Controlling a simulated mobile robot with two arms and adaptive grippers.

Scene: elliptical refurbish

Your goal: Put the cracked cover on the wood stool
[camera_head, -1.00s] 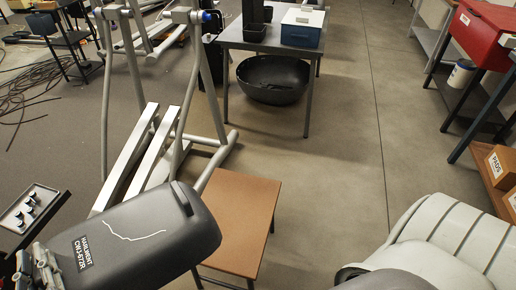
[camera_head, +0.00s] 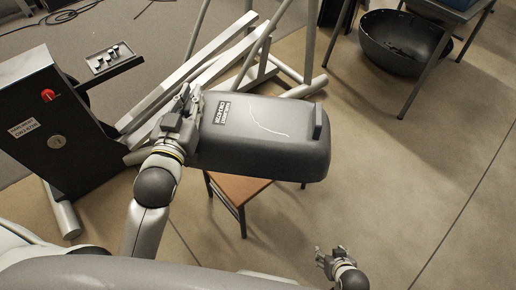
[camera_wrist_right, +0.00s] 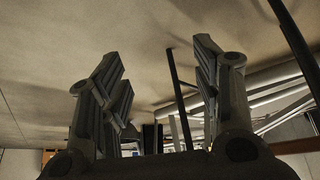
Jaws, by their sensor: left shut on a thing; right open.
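The cracked cover (camera_head: 265,140) is a dark grey rounded shell with a white crack line and a label. My left gripper (camera_head: 186,118) is shut on its left end and holds it up in the head view. The wood stool (camera_head: 235,187), with a brown top and dark legs, is below the cover, which hides much of its top. A gap between cover and stool cannot be measured here. My right gripper (camera_head: 334,258) is open and empty, low at the bottom of the head view; its spread fingers (camera_wrist_right: 160,95) show in the right wrist view.
An elliptical machine's white rails (camera_head: 195,75) lie just behind the cover. A black housing with a red knob (camera_head: 55,130) stands at the left, with a small tray (camera_head: 115,62) above it. A black tub (camera_head: 400,42) sits under a table at the upper right. Floor at the right is clear.

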